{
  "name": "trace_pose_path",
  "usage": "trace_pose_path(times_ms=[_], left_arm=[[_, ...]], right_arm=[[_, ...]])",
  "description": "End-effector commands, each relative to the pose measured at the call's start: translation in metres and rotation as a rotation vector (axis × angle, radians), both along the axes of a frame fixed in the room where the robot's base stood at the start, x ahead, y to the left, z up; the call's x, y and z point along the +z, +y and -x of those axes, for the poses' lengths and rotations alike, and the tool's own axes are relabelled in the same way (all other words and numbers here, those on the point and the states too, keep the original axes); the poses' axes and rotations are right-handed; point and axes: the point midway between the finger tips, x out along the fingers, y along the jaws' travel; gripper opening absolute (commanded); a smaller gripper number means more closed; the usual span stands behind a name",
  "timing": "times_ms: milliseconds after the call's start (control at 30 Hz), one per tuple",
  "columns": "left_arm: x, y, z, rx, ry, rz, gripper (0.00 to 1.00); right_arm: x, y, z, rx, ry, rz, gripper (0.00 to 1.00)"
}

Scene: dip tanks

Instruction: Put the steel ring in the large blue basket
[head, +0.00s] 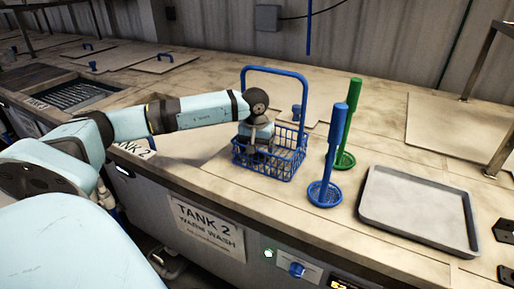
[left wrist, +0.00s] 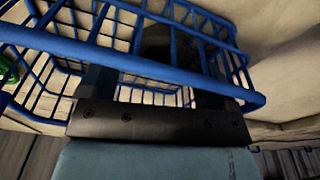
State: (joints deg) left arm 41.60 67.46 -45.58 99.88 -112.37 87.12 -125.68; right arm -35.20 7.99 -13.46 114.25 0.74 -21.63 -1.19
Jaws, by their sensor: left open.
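The large blue basket (head: 278,165) is a wire basket with a tall upright handle, standing on the bench top. Its wire mesh fills much of the left wrist view (left wrist: 130,60). My left gripper (head: 257,147) points down at the basket, inside or just at its near left part; I cannot tell exactly. Its jaws are open. A dark rounded shape (left wrist: 160,42) shows behind the blue wires in the left wrist view; I cannot tell whether it is the steel ring. No steel ring can be made out in the head view. My right gripper is not in view.
A blue dipper (head: 326,190) and a green dipper (head: 345,155) stand upright right of the basket. A grey tray (head: 420,208) lies empty at the right. The Tank 2 sign (head: 208,228) is on the bench front. Flat lids (head: 460,135) cover parts of the bench.

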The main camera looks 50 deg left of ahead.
Motion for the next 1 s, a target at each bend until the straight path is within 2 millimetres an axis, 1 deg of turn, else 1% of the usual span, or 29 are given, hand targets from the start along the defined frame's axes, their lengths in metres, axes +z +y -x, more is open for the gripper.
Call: trace_pose_path(times_ms=[100, 200, 267, 500, 600, 700, 833, 1000], left_arm=[[0.005, 0.000, 0.000, 0.000, 0.000, 0.000, 0.83], [0.017, 0.000, 0.000, 0.000, 0.000, 0.000, 0.83], [0.021, -0.001, 0.000, 0.000, -0.004, 0.000, 0.83], [0.076, -0.004, 0.006, -0.001, -0.005, -0.001, 0.83], [0.096, -0.005, 0.008, -0.001, -0.005, 0.001, 0.83], [0.113, -0.006, 0.010, 0.000, -0.004, 0.000, 0.83], [0.126, -0.007, 0.012, 0.000, -0.001, 0.000, 0.83], [0.131, -0.007, 0.013, 0.000, 0.000, 0.000, 0.83]], right_arm=[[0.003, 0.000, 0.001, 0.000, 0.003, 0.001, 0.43], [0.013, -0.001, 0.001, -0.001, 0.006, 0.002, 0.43], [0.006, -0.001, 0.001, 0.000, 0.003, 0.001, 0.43], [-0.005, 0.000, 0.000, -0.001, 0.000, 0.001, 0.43], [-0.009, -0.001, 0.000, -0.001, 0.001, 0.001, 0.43], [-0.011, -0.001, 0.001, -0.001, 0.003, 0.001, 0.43], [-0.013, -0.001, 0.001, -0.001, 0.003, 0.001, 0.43], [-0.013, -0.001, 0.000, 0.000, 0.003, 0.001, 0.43]])
